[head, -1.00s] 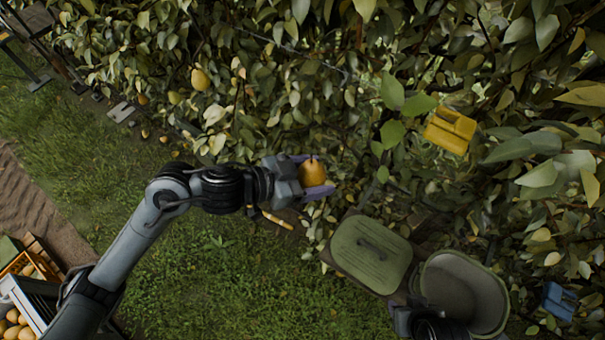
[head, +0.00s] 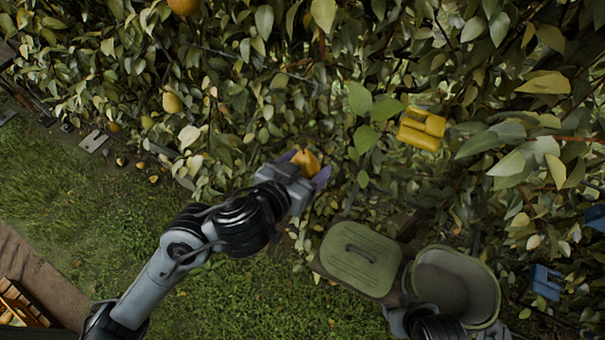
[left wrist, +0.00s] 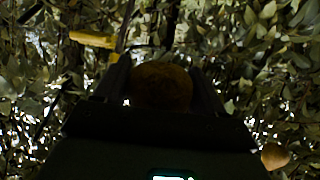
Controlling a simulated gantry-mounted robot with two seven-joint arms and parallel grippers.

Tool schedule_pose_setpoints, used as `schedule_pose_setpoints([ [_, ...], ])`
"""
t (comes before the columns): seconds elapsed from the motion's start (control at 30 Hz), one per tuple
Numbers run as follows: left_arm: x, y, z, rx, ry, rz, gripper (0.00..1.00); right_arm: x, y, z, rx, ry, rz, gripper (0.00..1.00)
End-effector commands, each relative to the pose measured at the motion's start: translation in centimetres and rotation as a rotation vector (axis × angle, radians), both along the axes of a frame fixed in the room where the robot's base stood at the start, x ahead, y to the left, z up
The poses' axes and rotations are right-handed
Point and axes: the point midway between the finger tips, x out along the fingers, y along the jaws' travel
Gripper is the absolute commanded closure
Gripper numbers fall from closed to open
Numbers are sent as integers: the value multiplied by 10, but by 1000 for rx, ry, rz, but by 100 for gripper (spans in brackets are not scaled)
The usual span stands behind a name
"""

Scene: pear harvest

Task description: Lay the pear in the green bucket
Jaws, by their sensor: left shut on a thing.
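A yellow-orange pear (head: 306,161) is held between the purple-tipped fingers of my left gripper (head: 308,168), in front of the foliage. In the left wrist view the pear (left wrist: 161,86) shows dark between the fingers. The green bucket (head: 452,285) stands open at the lower right, its inside looking empty. Its green lid (head: 361,258), with a dark handle, lies just left of it. The held pear is up and to the left of the bucket, apart from it. Part of my right arm shows at the bottom by the bucket; its fingertips cannot be made out.
Dense leafy hedge fills the top and right. Other pears hang at the upper left (head: 172,103). A yellow clip-like object (head: 421,129) and a blue one (head: 546,282) sit among the leaves. An orange crate (head: 22,303) is at the lower left. Grass lies below my left arm.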

Motion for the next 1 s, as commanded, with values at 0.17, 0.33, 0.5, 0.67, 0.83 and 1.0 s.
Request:
schedule_pose_setpoints([
  [0.17, 2, -3, 13, 8, -6, 107, 66, 0, 0, 0, 1, -1, -1, 57],
  [0.33, 4, -3, 21, 10, -3, 198, 66, 0, 0, 0, 1, 0, -1, 57],
  [0.5, 6, -5, 30, 9, -5, 280, 66, 0, 0, 0, -1, 0, 1, 57],
  [0.67, 8, -7, 37, 6, 0, 362, 66, 0, -1, 0, -5, 0, 4, 57],
  [0.83, 9, -9, 45, 3, 1, 442, 66, 0, -2, 0, -9, 0, 5, 57],
  [1.0, 10, -9, 49, 4, 3, 500, 66, 0, -2, 0, -9, 0, 5, 57],
])
